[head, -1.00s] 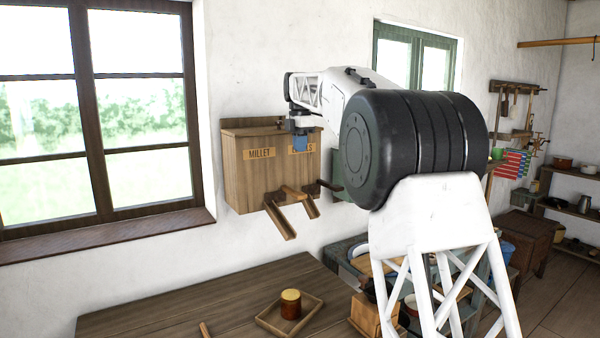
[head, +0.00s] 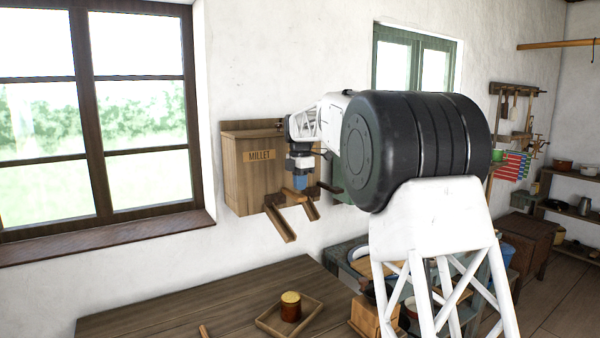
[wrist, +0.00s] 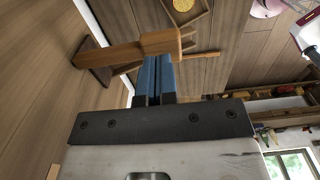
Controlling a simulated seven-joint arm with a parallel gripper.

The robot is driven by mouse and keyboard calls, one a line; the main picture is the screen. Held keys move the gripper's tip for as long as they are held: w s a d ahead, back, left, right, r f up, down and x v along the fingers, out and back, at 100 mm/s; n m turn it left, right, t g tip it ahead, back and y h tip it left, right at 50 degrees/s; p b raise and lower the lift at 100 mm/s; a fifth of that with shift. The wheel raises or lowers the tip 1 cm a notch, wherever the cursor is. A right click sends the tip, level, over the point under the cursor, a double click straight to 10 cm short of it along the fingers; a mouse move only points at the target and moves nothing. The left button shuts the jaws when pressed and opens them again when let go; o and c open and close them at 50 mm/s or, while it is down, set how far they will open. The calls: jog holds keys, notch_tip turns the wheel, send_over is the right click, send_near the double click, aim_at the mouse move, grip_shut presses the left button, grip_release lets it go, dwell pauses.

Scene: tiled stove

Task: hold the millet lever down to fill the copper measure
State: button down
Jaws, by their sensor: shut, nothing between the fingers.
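The wooden box with the MILLET label (head: 258,156) hangs on the wall, with a chute (head: 280,222) sloping out below it. A light wooden lever (head: 294,195) sticks out at its lower front; it also shows in the wrist view (wrist: 135,52). My gripper (head: 300,187) points down over this lever, its blue fingers shut and empty. In the wrist view the fingertips (wrist: 152,62) are at the lever's block-like end; I cannot tell whether they touch.
The window (head: 100,110) is at left. The table's left part is largely clear.

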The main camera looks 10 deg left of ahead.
aim_at(301, 196)
jog(key=shift+f, duration=1)
jog(key=shift+d+f, duration=0.1)
jog(key=shift+f, duration=0.05)
jog(key=shift+s+d+f+t+y, duration=0.1)
jog(key=shift+s+f+t+y, duration=0.1)
jog(key=shift+f+t+y, duration=0.75)
jog(key=shift+x, duration=0.9)
jog(key=shift+s+d, duration=0.15)
jog(key=shift+d, duration=0.05)
jog(key=v, duration=1.4)
jog(key=shift+s+d+r, duration=0.15)
jog(key=shift+s+d, duration=0.05)
jog(key=shift+s, duration=0.05)
